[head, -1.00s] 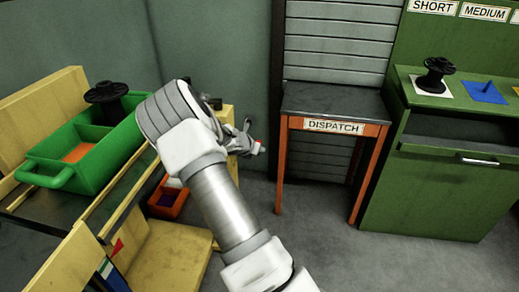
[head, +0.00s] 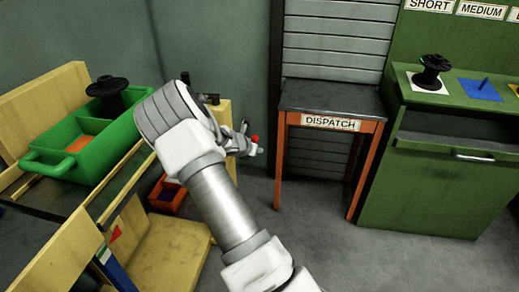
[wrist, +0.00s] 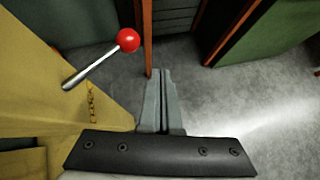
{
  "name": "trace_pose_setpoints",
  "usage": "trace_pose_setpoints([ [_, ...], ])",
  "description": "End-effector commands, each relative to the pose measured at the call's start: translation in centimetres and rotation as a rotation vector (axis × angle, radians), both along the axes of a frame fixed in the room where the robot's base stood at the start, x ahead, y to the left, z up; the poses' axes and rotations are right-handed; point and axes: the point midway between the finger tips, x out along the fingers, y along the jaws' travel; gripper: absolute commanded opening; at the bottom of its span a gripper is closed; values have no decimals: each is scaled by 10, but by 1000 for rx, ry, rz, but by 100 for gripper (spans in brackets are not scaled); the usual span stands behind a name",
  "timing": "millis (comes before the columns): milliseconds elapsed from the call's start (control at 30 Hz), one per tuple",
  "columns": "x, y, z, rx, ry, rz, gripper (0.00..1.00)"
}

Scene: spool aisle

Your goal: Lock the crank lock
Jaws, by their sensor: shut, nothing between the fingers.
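The crank shows in the wrist view as a metal lever (wrist: 90,68) with a red ball knob (wrist: 129,40), at the upper left. The lever slants up to the right, over the edge of a yellow wooden panel. My gripper (wrist: 158,72) is shut and empty, to the right of the lever and apart from it in the picture. In the head view the red knob (head: 254,138) shows beside my gripper (head: 247,145), at the end of the yellow bench. My arm hides much of the bench end, and the lock's seat cannot be made out.
A green tote (head: 62,160) holding a black spool (head: 107,95) stands on the bench at left. An orange-legged dispatch table (head: 335,98) and a green cabinet (head: 440,185) stand to the right. Grey floor between is clear.

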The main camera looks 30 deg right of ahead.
Motion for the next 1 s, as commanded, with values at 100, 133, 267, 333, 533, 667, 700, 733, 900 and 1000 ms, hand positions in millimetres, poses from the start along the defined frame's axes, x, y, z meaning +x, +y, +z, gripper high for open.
trace_pose_setpoints([
  [100,1,4,-2,0,0,0,0],
  [133,1,4,-2,0,1,-1,0],
  [267,-21,14,20,-1,0,2,0],
  [333,-31,19,29,0,0,1,0],
  [533,-57,29,51,1,0,1,0],
  [667,-66,33,59,-1,-1,0,0],
  [700,-68,33,60,-1,0,-1,0],
  [733,-69,33,61,0,1,-1,0],
  [900,-71,34,62,0,1,-1,0],
  [1000,-71,34,62,0,1,-1,0],
])
